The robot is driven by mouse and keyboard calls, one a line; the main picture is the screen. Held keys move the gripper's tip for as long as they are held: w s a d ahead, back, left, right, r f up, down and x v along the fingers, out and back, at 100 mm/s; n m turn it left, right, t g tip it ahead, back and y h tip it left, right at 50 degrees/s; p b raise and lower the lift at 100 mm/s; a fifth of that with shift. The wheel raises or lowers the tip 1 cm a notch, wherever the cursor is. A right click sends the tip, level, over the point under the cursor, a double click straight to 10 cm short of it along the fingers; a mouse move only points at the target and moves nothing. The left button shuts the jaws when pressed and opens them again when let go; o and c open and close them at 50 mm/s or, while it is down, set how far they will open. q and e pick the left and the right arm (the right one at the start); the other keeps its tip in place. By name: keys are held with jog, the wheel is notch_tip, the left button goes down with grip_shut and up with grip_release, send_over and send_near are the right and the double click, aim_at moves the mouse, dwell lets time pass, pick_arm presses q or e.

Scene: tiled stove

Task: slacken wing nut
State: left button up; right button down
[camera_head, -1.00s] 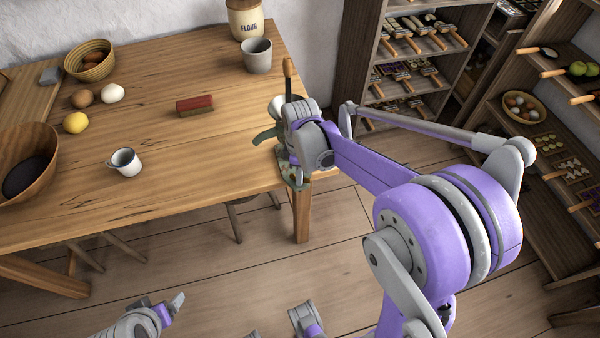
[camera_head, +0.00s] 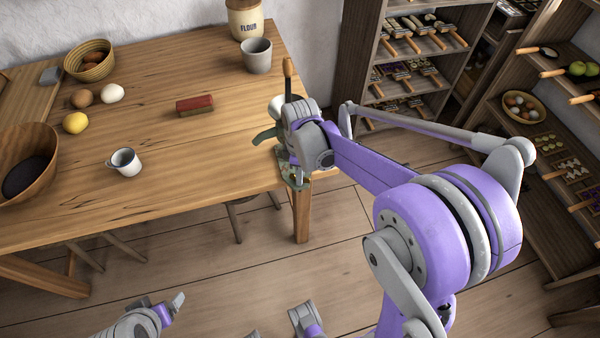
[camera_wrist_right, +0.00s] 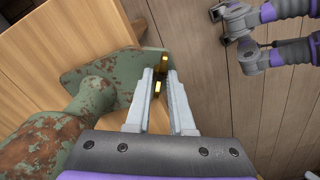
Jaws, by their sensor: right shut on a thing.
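The brass wing nut (camera_wrist_right: 164,62) shows in the right wrist view between the fingertips of my right gripper (camera_wrist_right: 160,80). The fingers are shut on it and cover part of it. It sits by a worn green metal grinder (camera_wrist_right: 88,98), whose flat green plate lies beside the fingers. In the head view the grinder (camera_head: 265,136) is at the table's right front corner, mostly hidden behind my right wrist. My left gripper (camera_head: 177,302) is low at the bottom left of the head view, away from the table. Its opening cannot be made out.
The wooden table (camera_head: 190,150) carries a red block (camera_head: 195,104), a white mug (camera_head: 124,162), a grey cup (camera_head: 257,56), a flour jar (camera_head: 245,18) and a wooden bowl (camera_head: 40,145). Shelves (camera_head: 365,60) stand at the right.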

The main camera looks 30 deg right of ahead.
jog(key=shift+s, duration=0.15)
dwell(0.3)
jog(key=c, duration=1)
grip_release()
jog(key=shift+r, duration=0.1)
notch_tip(320, 180, up, 11)
jog(key=shift+f+p, duration=0.2)
jog(key=shift+p, duration=0.45)
jog(key=s+a+m+t+p, duration=0.1)
jog(key=s+a+m+p, duration=0.1)
jog(key=s+m, duration=0.1)
jog(key=s+a+m+t+p, duration=0.1)
jog(key=s+a+m+t, duration=0.1)
jog(key=s, duration=0.4)
jog(key=s+a+m+t+p, duration=0.2)
jog(key=s+m, duration=0.3)
jog(key=shift+s+a+r+p, duration=0.2)
jog(key=shift+a+r+p, duration=0.1)
jog(key=shift+a+r, duration=0.05)
